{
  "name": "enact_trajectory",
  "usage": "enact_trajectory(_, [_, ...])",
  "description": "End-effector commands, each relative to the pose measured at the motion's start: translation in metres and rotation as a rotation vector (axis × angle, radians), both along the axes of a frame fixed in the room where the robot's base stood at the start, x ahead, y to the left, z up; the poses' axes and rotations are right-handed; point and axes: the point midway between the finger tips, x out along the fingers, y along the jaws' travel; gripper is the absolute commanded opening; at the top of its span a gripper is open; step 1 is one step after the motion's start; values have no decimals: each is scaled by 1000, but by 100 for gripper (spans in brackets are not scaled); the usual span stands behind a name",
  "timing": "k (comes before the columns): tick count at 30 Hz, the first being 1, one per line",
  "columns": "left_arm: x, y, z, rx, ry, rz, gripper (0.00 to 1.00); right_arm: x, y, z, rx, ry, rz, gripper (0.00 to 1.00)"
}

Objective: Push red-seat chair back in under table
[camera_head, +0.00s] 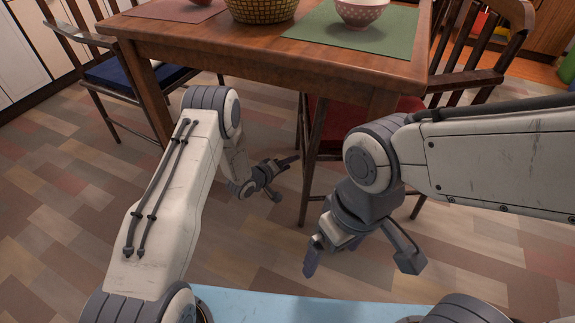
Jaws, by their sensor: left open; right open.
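The red-seat chair (317,122) stands at the right side of the wooden table (255,58). Part of its red seat shows under the table's edge, and its slatted back (470,85) rises to the right. My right arm hides much of the chair. My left gripper (280,178) is open and empty, in front of the table and just left of the chair's front leg. My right gripper (358,268) is open and empty, nearer to me, pointing down over the floor. It looks apart from the chair.
A blue-seat chair (125,72) stands at the table's left. On the table are a green mat (395,38) with a dotted bowl (360,10), a wicker basket (262,8) and a red mat (175,10). The tiled floor (60,200) at left is clear.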

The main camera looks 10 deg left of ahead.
Motion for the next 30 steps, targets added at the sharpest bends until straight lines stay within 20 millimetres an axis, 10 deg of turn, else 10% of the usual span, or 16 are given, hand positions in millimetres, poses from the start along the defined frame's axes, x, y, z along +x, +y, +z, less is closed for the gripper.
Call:
enact_trajectory(15, [64, -43, -37, 0, -3, -1, 57, 0, 0, -56, 0, 0, 0, 100])
enact_trajectory(30, [75, -50, -38, 1, 1, 0, 57, 0, 0, -62, 0, 0, 0, 100])
